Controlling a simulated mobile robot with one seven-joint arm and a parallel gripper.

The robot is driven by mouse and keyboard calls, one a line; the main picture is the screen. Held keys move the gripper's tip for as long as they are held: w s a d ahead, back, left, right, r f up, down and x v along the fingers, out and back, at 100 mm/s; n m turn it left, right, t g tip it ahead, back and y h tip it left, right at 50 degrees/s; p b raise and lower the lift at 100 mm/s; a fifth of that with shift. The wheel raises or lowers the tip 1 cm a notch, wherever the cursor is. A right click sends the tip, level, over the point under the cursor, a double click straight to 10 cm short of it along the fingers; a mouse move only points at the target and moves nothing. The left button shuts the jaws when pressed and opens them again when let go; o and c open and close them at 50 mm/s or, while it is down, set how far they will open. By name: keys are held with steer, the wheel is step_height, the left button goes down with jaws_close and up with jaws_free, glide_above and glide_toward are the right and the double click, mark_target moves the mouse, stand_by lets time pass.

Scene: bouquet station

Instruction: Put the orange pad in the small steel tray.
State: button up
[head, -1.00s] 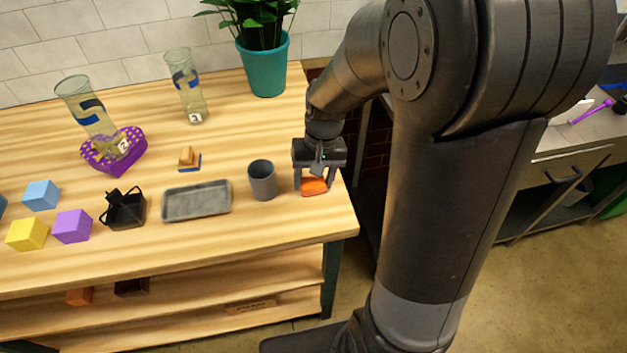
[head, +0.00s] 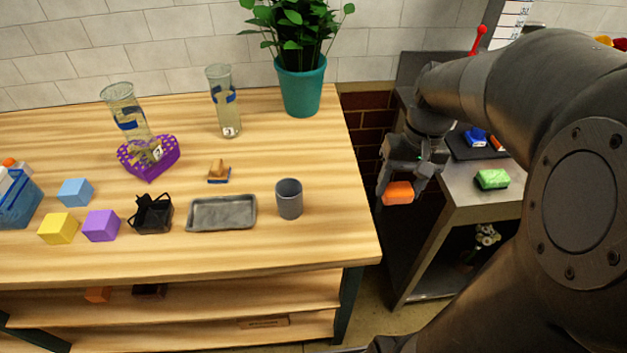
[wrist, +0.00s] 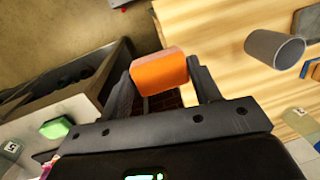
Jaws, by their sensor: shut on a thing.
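The orange pad (head: 398,193) is held between the fingers of my gripper (head: 402,187), in the air over the gap to the right of the wooden table. In the wrist view the pad (wrist: 159,71) sits between the two fingertips. The small steel tray (head: 221,213) is a grey, shallow, empty-looking rectangle lying on the wooden table. It is left of my gripper, beyond the grey cup. A tray corner appears at the right edge of the wrist view (wrist: 307,22).
A grey cup (head: 289,198) stands between the tray and my gripper. A black basket (head: 151,214) is left of the tray, and a small sponge-like item (head: 218,172) is behind it. A steel counter (head: 470,205) with a green pad (head: 491,179) is at right.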

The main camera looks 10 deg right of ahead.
mark_target(222, 216)
steer(key=w+a, duration=0.4)
steer(key=a, duration=0.8)
steer(key=w+a, duration=0.3)
steer(key=a, duration=1)
steer(key=shift+w+r, duration=0.3)
steer(key=shift+w, duration=0.1)
steer(key=a+f, duration=0.2)
steer(key=a, duration=0.2)
steer(key=a+f, duration=0.2)
steer(key=a, duration=0.2)
steer(key=a+f, duration=0.2)
steer(key=a, duration=0.1)
steer(key=shift+s+a+f, duration=0.3)
steer(key=shift+s+a, duration=0.1)
steer(key=shift+a+f, duration=0.3)
steer(key=shift+a, duration=0.05)
steer(key=shift+f, duration=1.9)
steer(key=o, duration=0.5)
steer(key=shift+f, duration=0.1)
steer(key=o, duration=0.5)
